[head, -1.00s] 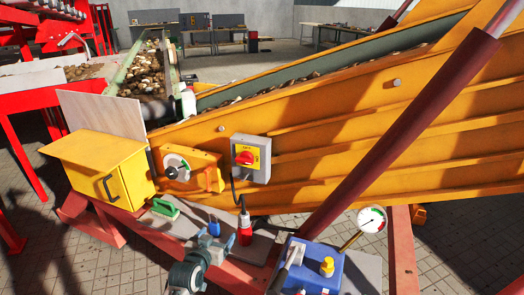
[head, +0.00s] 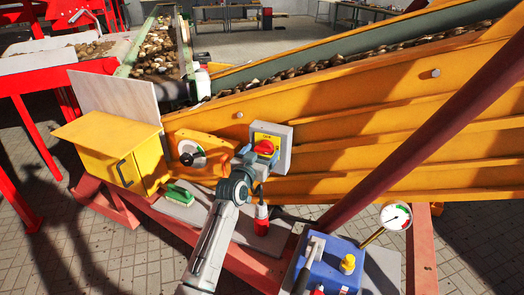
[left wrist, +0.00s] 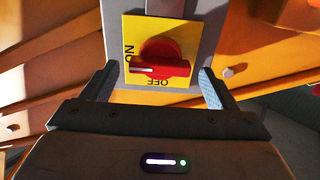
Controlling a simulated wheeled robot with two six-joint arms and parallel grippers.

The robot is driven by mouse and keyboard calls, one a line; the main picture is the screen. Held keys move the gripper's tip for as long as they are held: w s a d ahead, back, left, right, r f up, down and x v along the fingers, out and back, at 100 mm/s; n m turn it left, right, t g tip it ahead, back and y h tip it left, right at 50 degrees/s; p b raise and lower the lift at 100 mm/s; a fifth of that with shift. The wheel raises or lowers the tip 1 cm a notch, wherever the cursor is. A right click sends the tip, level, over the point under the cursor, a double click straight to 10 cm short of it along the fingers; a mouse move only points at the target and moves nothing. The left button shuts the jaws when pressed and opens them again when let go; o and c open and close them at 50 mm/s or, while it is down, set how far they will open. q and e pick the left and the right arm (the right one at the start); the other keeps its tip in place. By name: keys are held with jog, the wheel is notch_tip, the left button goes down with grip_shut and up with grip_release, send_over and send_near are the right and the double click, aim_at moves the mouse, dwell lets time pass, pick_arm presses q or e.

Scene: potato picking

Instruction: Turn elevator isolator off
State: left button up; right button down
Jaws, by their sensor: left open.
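The elevator isolator (head: 284,138) is a grey box with a yellow plate and a red rotary knob (head: 264,147), mounted on the orange conveyor side. My left gripper (head: 250,156) is in front of the isolator. Its open fingers (left wrist: 154,88) stand either side of the knob and appear apart from it. My right gripper is not seen.
A yellow cabinet (head: 105,150) and an orange panel with a dial (head: 190,152) are to the left. Below are a green-handled tool (head: 178,194), a red plug (head: 261,220) and a blue box (head: 328,265). A dark red strut (head: 420,138) crosses to the right.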

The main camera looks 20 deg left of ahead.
pick_arm(q)
jog(key=shift+w+d, duration=0.1)
jog(key=shift+w, duration=0.4)
jog(key=c, duration=1)
